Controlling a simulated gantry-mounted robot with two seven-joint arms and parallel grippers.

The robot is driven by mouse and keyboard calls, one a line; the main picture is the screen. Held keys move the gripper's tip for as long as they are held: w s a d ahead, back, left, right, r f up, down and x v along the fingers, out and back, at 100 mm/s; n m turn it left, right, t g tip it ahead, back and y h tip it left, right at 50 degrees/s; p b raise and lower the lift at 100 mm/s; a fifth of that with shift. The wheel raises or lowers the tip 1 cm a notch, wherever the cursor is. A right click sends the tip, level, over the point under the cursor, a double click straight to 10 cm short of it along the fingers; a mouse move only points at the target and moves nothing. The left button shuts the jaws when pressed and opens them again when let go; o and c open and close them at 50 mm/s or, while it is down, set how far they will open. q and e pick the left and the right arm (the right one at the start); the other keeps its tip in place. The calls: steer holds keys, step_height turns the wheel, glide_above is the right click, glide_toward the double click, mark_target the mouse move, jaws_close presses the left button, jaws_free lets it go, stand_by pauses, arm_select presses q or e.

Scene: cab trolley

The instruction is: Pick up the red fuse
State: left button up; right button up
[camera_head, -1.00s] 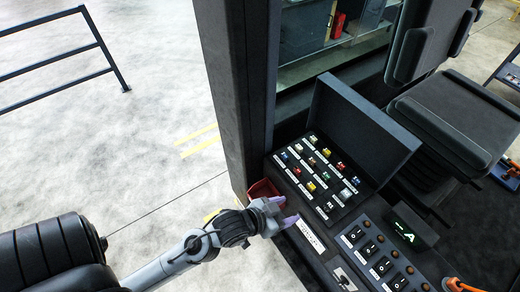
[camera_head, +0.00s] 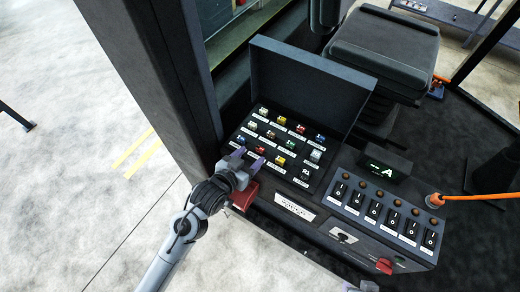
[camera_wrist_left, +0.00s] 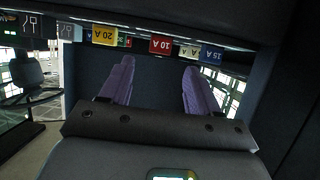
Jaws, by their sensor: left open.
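The fuse panel (camera_head: 298,187) holds several coloured fuses in rows. A red fuse (camera_head: 260,150) sits in the near row, close to my left gripper; another red fuse (camera_head: 300,128) is in the far row. In the left wrist view a red fuse marked 10 A (camera_wrist_left: 160,44) sits upright beyond and between the fingertips, label upside down. My left gripper (camera_head: 248,158) is open, its purple fingers over the panel's near left edge, apart from the fuse. It also shows in the left wrist view (camera_wrist_left: 157,72).
A yellow fuse (camera_wrist_left: 104,35) and a blue fuse (camera_wrist_left: 211,54) flank the red one. The raised lid (camera_head: 310,85) stands behind the panel. A switch box (camera_head: 385,215) is to the right.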

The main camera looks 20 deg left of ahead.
mark_target(259, 150)
arm_select(q)
steer(key=shift+p+x, duration=0.6)
steer(key=shift+x, duration=2.05)
steer(key=shift+d+f, duration=0.1)
steer(key=shift+f, duration=0.05)
steer(key=c, duration=1.1)
